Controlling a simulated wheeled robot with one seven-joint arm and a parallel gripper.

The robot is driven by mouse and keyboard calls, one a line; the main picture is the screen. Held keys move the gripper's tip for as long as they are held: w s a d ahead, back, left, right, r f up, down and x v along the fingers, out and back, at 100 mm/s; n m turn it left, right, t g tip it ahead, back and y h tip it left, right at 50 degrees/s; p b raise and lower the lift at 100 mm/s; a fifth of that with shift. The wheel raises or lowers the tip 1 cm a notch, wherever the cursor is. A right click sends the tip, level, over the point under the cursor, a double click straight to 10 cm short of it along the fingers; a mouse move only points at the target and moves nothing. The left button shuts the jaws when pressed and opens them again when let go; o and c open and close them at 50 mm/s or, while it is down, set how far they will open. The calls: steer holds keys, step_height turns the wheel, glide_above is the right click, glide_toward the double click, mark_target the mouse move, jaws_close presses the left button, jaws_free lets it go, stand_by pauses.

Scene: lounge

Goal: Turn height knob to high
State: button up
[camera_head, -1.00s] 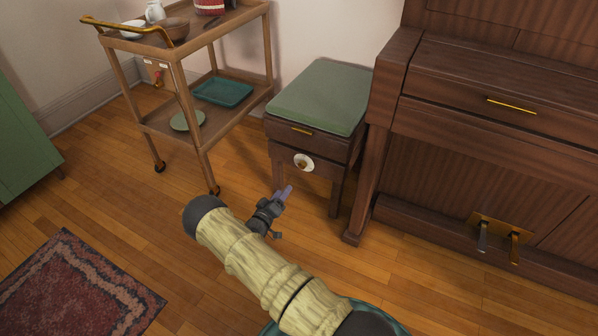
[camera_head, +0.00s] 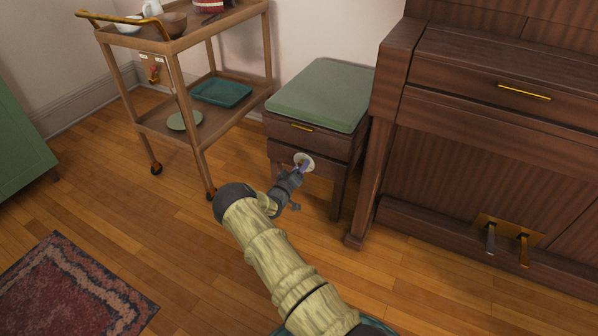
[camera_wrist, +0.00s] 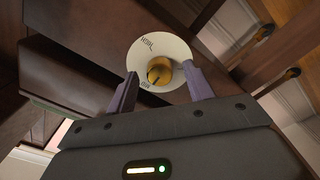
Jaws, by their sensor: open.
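My gripper (camera_wrist: 160,88) is open, with one purple finger on each side of the knob and in front of the dial. I cannot tell whether the fingers touch it. In the head view my gripper (camera_head: 303,168) partly covers the dial.
A wooden trolley (camera_head: 178,70) with crockery and a teal tray (camera_head: 221,92) stands left of the stool. A piano (camera_head: 480,130) with pedals stands close on the right. The wooden floor (camera_head: 170,240) in front is clear, with a patterned rug (camera_head: 75,290) at lower left.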

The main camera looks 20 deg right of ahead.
steer(key=shift+c, duration=0.2)
steer(key=c, duration=0.9)
steer(key=shift+c, duration=0.2)
steer(key=shift+m, duration=0.4)
steer(key=m+p, duration=0.4)
steer(key=m, duration=1.9)
